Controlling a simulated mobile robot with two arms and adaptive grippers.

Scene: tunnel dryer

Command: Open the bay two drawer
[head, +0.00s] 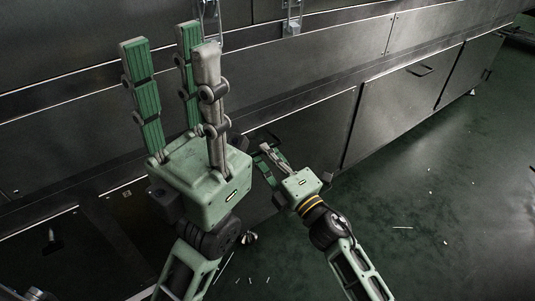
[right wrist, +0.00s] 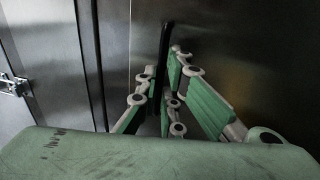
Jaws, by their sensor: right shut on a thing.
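My right gripper (head: 268,156) is low against the metal cabinet front. In the right wrist view its green-padded fingers (right wrist: 175,100) are closed around a dark bar handle (right wrist: 163,55). In the head view this handle (head: 262,137) is partly hidden by my left gripper and the right fingers. The handle is on a dark steel front panel (head: 315,125), which looks flush with the cabinet face. No bay number is readable. My left gripper (head: 172,45) is open and empty, raised in front of the cabinet, with its fingers pointing up.
A metal latch (right wrist: 14,85) shows at left in the right wrist view. The green floor (head: 440,200) at right is mostly clear, with small scattered debris.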

